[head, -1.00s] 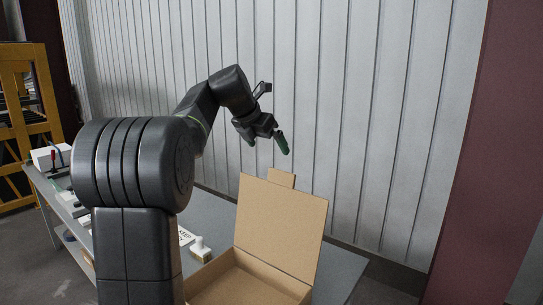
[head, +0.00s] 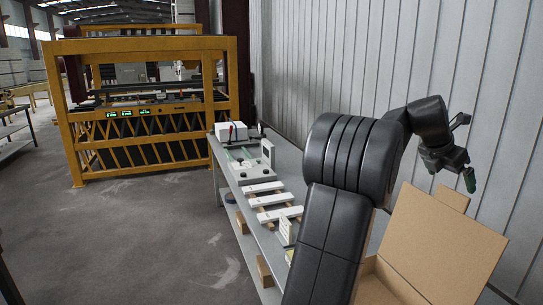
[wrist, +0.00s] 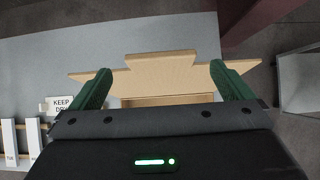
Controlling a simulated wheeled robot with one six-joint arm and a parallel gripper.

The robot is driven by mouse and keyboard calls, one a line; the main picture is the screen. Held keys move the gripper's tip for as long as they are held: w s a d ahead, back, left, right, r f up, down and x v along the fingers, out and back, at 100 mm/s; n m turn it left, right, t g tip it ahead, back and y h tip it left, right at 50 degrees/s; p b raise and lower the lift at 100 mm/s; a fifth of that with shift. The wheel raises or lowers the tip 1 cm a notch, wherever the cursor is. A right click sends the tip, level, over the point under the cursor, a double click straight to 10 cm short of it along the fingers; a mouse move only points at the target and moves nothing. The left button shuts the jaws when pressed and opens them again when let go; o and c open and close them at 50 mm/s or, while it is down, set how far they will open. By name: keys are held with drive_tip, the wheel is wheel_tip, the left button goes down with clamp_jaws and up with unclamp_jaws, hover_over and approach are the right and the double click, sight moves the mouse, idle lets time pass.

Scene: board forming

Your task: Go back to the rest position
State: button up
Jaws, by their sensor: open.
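My gripper (head: 468,172) is raised above the open cardboard box at the right of the head view. In the wrist view its two green fingers (wrist: 162,82) are spread apart with nothing between them. The cardboard box (head: 445,240) stands on the grey table with its lid upright. The top edge of the box's lid (wrist: 160,75) shows below the fingers in the wrist view. My arm hides part of the box and table.
The grey table (head: 230,172) runs along the corrugated wall. It carries white boards (head: 272,200) on wooden strips and a device with a white box (head: 232,132). A "KEEP DRY" sign (wrist: 60,104) lies near the box. A yellow machine frame (head: 150,45) stands beyond.

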sight(454, 191)
drive_tip(key=x, duration=0.6)
drive_tip(key=shift+p, duration=0.4)
